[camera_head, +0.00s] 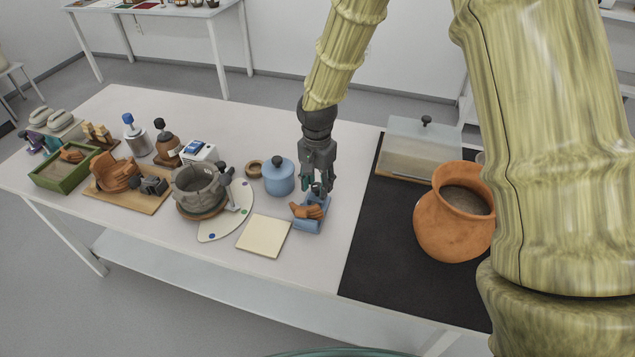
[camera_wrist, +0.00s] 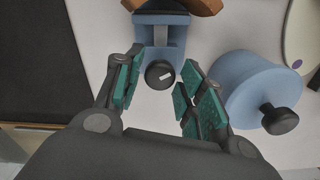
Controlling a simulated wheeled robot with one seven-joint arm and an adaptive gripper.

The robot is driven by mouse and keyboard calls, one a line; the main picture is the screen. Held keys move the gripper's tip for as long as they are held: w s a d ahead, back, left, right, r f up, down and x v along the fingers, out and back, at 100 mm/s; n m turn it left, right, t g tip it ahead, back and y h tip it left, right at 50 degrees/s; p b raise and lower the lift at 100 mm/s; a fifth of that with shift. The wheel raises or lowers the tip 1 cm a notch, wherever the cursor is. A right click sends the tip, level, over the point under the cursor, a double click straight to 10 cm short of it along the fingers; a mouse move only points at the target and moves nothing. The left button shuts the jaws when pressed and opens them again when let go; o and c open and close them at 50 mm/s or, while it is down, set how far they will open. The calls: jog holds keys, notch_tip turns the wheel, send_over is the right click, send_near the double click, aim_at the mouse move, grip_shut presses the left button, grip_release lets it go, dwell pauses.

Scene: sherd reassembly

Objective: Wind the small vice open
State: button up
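The small vice (camera_head: 312,226) is blue and stands on the white table, left of the black mat. An orange-brown sherd (camera_head: 308,211) sits at its jaws. In the wrist view the blue vice body (camera_wrist: 161,35) is at the top, with the sherd (camera_wrist: 204,5) partly cut off by the frame edge. The vice's dark round knob (camera_wrist: 160,75), with a white mark, points towards my gripper. My gripper (camera_head: 318,186) is over the far end of the vice. In the wrist view its green-padded fingers (camera_wrist: 161,92) are apart, one either side of the knob, with visible gaps.
A blue lidded jar (camera_head: 279,178) stands close on the left, also near my fingers in the wrist view (camera_wrist: 255,85). A cream tile (camera_head: 264,236) and a grey pot (camera_head: 200,190) lie further left. An orange pot (camera_head: 440,228) and a clear box (camera_head: 415,150) stand on the black mat (camera_head: 385,250).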

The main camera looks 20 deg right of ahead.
jog(key=c, duration=0.6)
jog(key=shift+o, duration=0.2)
jog(key=shift+r, duration=0.1)
jog(key=n+p, duration=0.2)
jog(key=shift+r+n+p, duration=0.1)
jog(key=shift+n+p, duration=0.3)
jog(key=n+p, duration=0.1)
jog(key=n, duration=0.1)
jog(key=shift+n+p, duration=0.4)
jog(key=n+p, duration=0.3)
jog(key=n, duration=0.3)
jog(key=shift+w, duration=0.1)
jog(key=o, duration=1.1)
jog(key=shift+c, duration=0.2)
